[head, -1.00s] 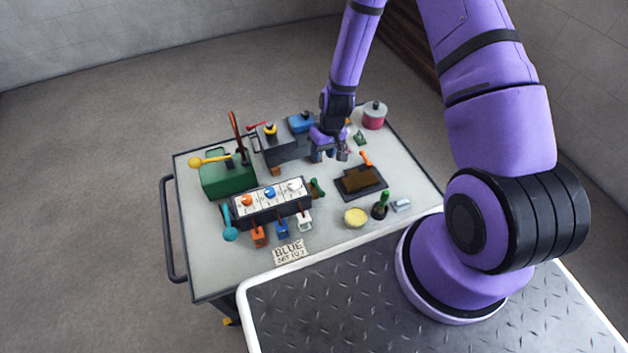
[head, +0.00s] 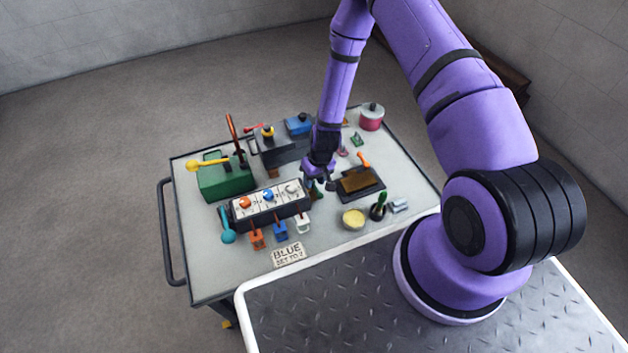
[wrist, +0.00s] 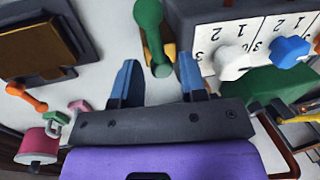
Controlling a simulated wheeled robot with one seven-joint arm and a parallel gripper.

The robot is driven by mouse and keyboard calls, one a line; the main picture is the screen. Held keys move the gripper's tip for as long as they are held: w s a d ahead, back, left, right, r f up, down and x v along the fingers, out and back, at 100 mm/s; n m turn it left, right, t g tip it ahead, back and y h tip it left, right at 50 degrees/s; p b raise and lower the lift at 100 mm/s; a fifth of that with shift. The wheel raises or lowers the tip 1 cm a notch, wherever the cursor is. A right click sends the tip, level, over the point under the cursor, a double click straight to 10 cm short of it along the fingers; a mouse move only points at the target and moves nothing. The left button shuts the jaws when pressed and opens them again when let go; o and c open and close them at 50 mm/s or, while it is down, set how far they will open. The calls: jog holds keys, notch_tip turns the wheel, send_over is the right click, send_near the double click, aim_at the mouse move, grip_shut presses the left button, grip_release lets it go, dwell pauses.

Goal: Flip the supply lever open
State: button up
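No lever carries a label I can read as supply, so I cannot tell which one it is by name. A green-handled lever (wrist: 149,25) stands at the white-knob end of the dial box; in the head view its green part (head: 316,194) is partly hidden by my gripper. My gripper (head: 322,184) is over that end of the box. In the wrist view its two blue fingers (wrist: 157,80) are apart and empty, with the green handle ahead of the gap. I cannot see contact. Other levers are a teal one (head: 228,237) and a yellow one (head: 193,165).
The dial box (head: 270,217) has orange, blue and white knobs, with small coloured switches in front. A green box (head: 225,188) stands left.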

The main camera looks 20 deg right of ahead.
jog(key=shift+f, duration=0.2)
jog(key=c, duration=0.7)
jog(key=shift+a+m, duration=0.1)
jog(key=shift+m, duration=0.6)
jog(key=o, duration=0.7)
notch_tip(320, 180, up, 11)
jog(key=d, duration=0.2)
jog(key=shift+f, duration=0.2)
